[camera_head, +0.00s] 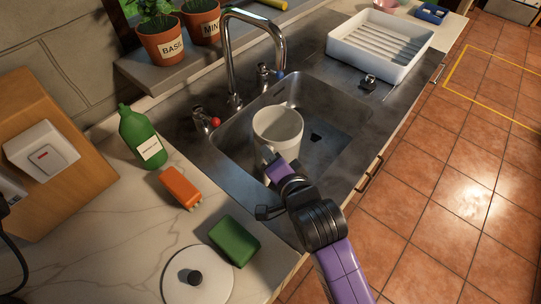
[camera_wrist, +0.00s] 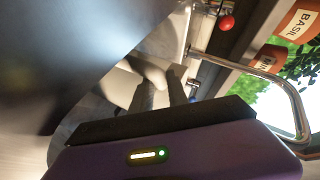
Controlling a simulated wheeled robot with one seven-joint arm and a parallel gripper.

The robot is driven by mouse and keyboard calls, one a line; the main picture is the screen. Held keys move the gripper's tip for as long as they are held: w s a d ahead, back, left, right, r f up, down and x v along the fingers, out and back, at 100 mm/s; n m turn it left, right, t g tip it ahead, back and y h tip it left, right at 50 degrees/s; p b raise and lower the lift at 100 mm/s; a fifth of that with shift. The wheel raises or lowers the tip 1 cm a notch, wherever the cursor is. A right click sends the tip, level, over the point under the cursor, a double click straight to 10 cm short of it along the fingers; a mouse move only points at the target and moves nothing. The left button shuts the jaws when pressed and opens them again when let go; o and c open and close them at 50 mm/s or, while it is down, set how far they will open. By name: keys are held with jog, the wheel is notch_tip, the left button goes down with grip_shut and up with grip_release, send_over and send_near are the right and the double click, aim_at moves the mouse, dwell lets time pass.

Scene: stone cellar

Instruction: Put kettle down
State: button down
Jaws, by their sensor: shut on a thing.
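The kettle (camera_head: 279,126) is a cream-white, open-topped vessel in the steel sink (camera_head: 338,113), below and right of the tap (camera_head: 233,85). My gripper (camera_head: 272,164) is shut on its near side. The fingers are small in the head view, and whether the kettle's base touches the sink floor cannot be told. A round white lid (camera_head: 182,283) with a black knob lies on the marble counter at the bottom.
A white drying tray (camera_head: 349,48) and a small black-knobbed drain plug (camera_head: 369,81) are at right. Marble counter (camera_head: 110,220) is free at left.

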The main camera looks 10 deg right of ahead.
jog(key=shift+r, duration=0.15)
jog(key=c, duration=1.7)
grip_release()
jog(key=shift+f, duration=0.25)
jog(key=o, duration=0.4)
jog(key=shift+r, duration=0.1)
jog(key=v, duration=1.2)
jog(key=shift+b, duration=0.3)
